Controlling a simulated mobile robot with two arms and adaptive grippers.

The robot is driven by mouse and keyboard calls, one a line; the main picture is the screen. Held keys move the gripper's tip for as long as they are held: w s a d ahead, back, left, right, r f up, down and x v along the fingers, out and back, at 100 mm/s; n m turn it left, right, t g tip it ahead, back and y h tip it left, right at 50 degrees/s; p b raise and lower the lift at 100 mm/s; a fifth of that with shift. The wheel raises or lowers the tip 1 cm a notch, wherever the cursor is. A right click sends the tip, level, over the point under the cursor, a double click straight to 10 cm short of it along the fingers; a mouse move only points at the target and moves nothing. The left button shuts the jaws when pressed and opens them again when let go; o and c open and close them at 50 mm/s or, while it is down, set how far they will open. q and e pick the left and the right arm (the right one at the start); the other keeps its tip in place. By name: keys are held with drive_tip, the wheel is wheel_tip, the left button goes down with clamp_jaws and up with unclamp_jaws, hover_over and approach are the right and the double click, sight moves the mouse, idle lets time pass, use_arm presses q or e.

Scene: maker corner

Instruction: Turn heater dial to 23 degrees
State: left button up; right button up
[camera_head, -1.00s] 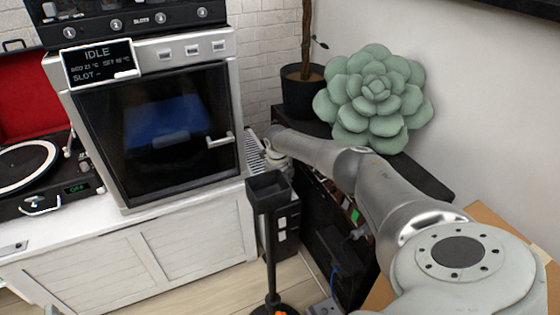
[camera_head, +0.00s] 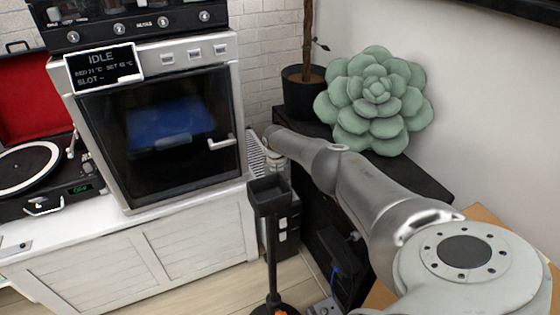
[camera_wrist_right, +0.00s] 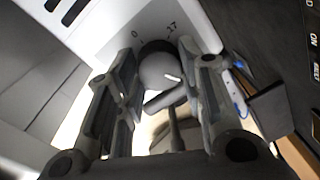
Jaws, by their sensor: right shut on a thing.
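The heater dial (camera_wrist_right: 160,72) is a round grey knob with a white pointer mark, seen in the right wrist view. It sits on a pale panel (camera_wrist_right: 120,25) with printed figures, a 0 to the left and a number on the right that I cannot read surely. My right gripper (camera_wrist_right: 161,78) has its two fingers on either side of the dial, shut on it. In the head view the white ribbed heater (camera_head: 257,158) shows only in part behind my right arm, and the dial is hidden there. My left gripper is not in view.
A printer-like cabinet (camera_head: 223,90) with a dark glass door stands left of the heater on a white sideboard (camera_head: 200,225). A black stand with a square cup (camera_head: 269,190) rises close below my right arm. A green succulent cushion (camera_head: 375,95) and a potted plant (camera_head: 303,98) stand behind.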

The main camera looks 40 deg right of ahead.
drive_tip(key=m, duration=0.3)
drive_tip(key=shift+w+m, duration=0.1)
drive_tip(key=shift+m, duration=0.3)
drive_tip(key=shift+m+b, duration=0.3)
drive_tip(key=shift+m, duration=0.7)
drive_tip(key=m, duration=0.4)
drive_tip(key=shift+w+b, duration=0.1)
drive_tip(key=shift+b, duration=0.25)
drive_tip(key=m, duration=0.4)
drive_tip(key=shift+d+y, duration=0.1)
drive_tip(key=shift+y, duration=0.2)
drive_tip(key=shift+m+b, duration=0.3)
drive_tip(key=shift+m, duration=0.5)
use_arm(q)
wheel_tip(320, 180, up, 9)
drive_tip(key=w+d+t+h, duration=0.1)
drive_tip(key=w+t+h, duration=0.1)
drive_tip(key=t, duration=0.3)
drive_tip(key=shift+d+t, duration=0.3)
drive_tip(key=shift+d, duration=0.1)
use_arm(e)
drive_tip(key=shift+w+m, duration=0.1)
drive_tip(key=shift+m, duration=1.2)
drive_tip(key=o, duration=1)
